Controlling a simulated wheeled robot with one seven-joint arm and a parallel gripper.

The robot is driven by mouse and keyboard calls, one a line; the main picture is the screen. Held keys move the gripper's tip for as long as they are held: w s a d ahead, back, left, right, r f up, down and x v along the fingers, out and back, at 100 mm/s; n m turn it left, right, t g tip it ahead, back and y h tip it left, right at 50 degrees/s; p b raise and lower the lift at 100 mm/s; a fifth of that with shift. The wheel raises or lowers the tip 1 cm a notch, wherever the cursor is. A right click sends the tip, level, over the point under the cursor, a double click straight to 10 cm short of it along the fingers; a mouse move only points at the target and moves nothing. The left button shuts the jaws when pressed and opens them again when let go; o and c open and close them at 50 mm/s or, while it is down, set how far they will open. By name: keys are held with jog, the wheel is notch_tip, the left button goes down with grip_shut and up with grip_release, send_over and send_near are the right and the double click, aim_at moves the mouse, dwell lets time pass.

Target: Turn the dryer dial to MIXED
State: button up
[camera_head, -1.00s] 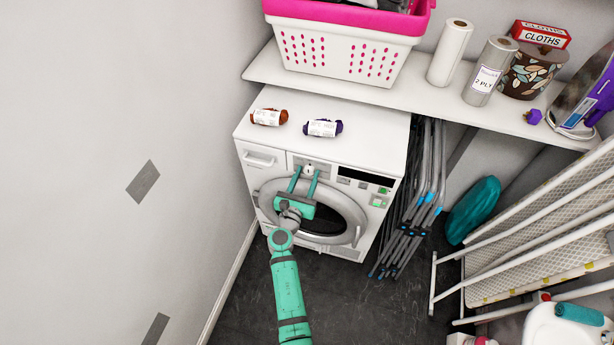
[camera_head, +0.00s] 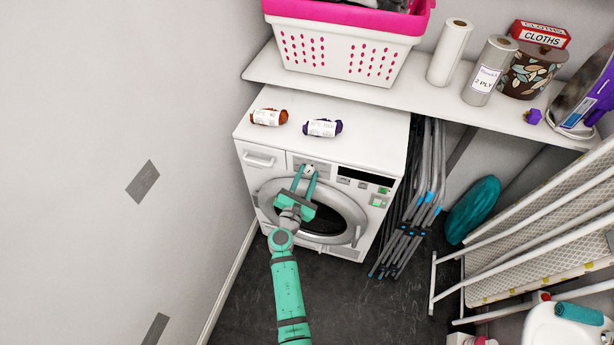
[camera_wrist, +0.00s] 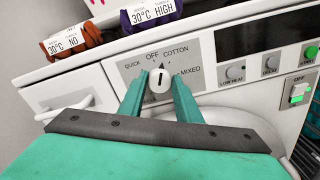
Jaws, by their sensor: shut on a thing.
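The dryer (camera_head: 262,185) is a white front-loader with a round door. Its dial (camera_wrist: 160,86) is a small white knob with a dark mark, on a grey panel (camera_wrist: 205,60) reading QUICK, OFF, COTTON and MIXED. The mark points up in the wrist view, roughly between OFF and COTTON; the exact setting is hard to tell. MIXED (camera_wrist: 190,71) is printed to the dial's right. My gripper (camera_wrist: 160,88) is shut on the dial, one green finger on each side. In the head view, my gripper (camera_head: 307,171) reaches up to the dial from the front, in front of the door.
An orange-brown bundle (camera_head: 269,117) and a purple bundle (camera_head: 322,128), both labelled, lie on the dryer top. Smaller knobs (camera_wrist: 235,73) and a green-lit switch (camera_wrist: 299,93) are right of the dial. Folded grey frames (camera_head: 415,200) stand close to the dryer's right side.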

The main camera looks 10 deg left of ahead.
jog(key=m, duration=0.6)
jog(key=shift+d+f+m, duration=0.1)
jog(key=shift+f+m, duration=0.05)
jog(key=shift+m, duration=0.15)
jog(key=m, duration=0.6)
jog(key=shift+f, duration=0.1)
jog(key=shift+m, duration=0.3)
jog(key=o, duration=1)
jog(key=s, duration=0.7)
jog(key=s+a, duration=0.1)
jog(key=s, duration=0.3)
jog(key=shift+a, duration=0.1)
